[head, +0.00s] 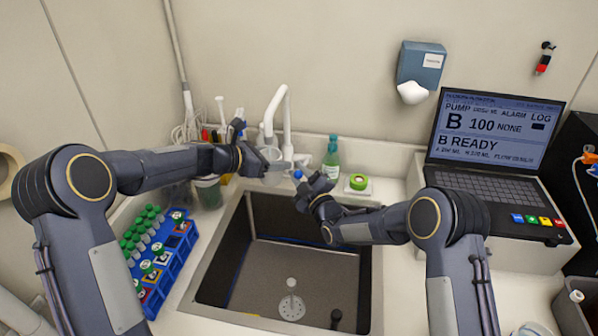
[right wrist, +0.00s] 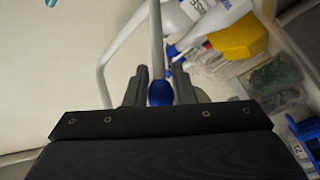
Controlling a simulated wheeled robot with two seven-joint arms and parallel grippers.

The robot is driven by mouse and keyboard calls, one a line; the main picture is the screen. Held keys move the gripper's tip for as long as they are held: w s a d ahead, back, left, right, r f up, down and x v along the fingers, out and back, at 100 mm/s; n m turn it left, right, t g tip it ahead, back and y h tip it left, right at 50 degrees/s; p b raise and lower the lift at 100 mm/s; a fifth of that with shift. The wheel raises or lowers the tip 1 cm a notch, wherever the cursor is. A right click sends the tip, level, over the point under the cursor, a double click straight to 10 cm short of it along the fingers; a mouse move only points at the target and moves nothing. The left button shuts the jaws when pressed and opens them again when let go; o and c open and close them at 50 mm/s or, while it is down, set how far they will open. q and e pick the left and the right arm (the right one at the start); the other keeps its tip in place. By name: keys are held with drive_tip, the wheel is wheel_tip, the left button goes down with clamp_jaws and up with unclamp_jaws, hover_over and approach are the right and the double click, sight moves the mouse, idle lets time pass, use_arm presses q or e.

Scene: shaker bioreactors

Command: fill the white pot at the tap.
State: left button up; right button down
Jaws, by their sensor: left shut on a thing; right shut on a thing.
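The white tap (head: 281,104) stands behind the sink (head: 372,270), its spout curving over the back. My left gripper (head: 264,162) is shut on a small pale pot (head: 275,174), held above the sink's back edge near the tap. The pot is partly hidden by the gripper, and its inside cannot be made out. My right gripper (head: 303,184) is shut on a blue knob (head: 298,174) beside the pot. In the right wrist view the blue knob (right wrist: 160,92) sits between the two fingertips, with a grey stem behind it. No water stream can be made out.
A blue rack (head: 178,258) with several green-capped tubes stands left of the sink. A laptop (head: 497,130) reading "B READY" is at the right. The sink basin looks largely clear.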

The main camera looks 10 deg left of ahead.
drive_tip(key=c, duration=1.5)
unclamp_jaws()
drive_tip(key=shift+s+d, duration=0.1)
drive_tip(key=shift+d, duration=0.05)
drive_tip(key=v, duration=1.1)
drive_tip(key=shift+s+d+f, duration=0.1)
drive_tip(key=shift+s+d, duration=0.15)
drive_tip(key=shift+s, duration=0.05)
